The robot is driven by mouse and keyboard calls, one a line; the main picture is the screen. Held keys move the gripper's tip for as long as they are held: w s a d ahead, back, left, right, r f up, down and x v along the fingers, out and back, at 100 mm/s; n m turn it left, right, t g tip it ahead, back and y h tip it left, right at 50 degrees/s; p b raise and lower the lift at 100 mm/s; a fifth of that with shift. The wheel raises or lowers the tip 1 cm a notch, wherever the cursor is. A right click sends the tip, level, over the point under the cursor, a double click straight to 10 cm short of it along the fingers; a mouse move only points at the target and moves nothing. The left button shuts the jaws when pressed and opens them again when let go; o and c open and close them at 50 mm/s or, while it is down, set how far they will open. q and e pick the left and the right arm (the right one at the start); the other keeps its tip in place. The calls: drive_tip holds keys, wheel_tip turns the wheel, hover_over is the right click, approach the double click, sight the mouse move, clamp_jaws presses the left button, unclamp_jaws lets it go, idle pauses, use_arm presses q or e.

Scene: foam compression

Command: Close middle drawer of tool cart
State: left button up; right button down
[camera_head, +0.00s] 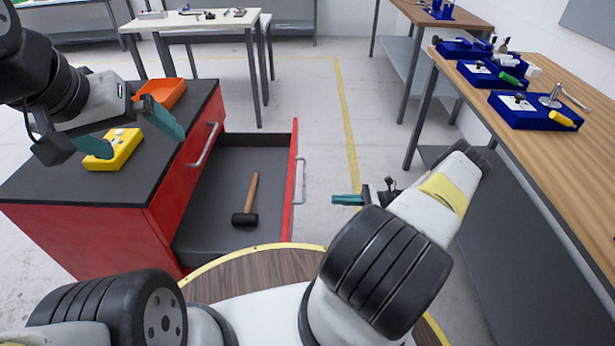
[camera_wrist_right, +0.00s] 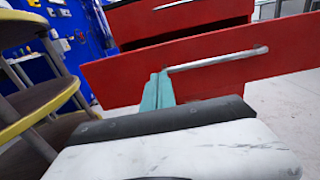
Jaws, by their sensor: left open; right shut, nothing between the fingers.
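The red tool cart (camera_head: 110,232) stands at the left in the head view with a dark top. Its open drawer (camera_head: 268,215) is pulled out to the right and holds a hammer (camera_head: 246,205). The drawer's red front has a grey handle (camera_head: 300,181), which also shows in the right wrist view (camera_wrist_right: 215,60). My right gripper (camera_head: 345,200) is shut and empty, just right of the drawer front and apart from it in the head view. In the right wrist view its teal fingers (camera_wrist_right: 158,92) point at the drawer front near the handle. My left gripper (camera_head: 130,137) is open above the cart top.
A yellow box (camera_head: 114,150) and an orange tray (camera_head: 162,92) sit on the cart top. A wooden workbench (camera_head: 540,100) with blue trays stands at the right. A white table (camera_head: 190,20) is behind. Floor between cart and workbench is clear.

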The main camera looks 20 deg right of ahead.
sight(301, 203)
drive_tip(key=x, duration=1.3)
drive_tip(key=shift+a, duration=0.1)
